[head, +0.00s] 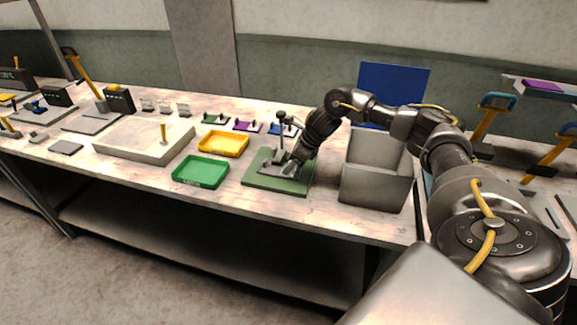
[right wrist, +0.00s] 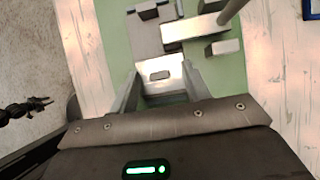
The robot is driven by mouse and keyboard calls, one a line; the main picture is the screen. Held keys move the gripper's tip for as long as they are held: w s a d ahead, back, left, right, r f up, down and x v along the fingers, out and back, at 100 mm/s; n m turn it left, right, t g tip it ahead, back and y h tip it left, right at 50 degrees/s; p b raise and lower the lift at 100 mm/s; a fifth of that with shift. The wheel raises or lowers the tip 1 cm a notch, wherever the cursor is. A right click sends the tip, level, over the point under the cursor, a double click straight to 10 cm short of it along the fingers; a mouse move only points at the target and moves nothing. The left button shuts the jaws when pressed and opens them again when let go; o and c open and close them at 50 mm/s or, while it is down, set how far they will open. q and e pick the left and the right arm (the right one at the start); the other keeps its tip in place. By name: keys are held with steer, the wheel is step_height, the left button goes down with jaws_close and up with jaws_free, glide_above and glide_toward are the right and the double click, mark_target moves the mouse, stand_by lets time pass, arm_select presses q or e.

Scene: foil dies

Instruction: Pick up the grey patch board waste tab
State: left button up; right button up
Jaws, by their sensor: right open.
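My right gripper (head: 291,168) reaches down over a grey metal fixture on a green base plate (head: 262,184). In the right wrist view its two fingers (right wrist: 160,82) are open, one on each side of a light grey flat piece. A small darker grey rectangle (right wrist: 159,76) shows on that piece, between the fingers. I take this spot to be the grey patch board waste tab, but cannot tell its exact outline. No grip on it shows. In the head view the gripper hides it. My left gripper is not seen.
A grey open bin (head: 375,186) stands right of the base plate. A green tray (head: 200,184) and a yellow tray (head: 222,153) lie left.

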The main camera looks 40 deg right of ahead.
steer(key=shift+f, duration=0.2)
jaws_close()
steer(key=shift+r, duration=0.15)
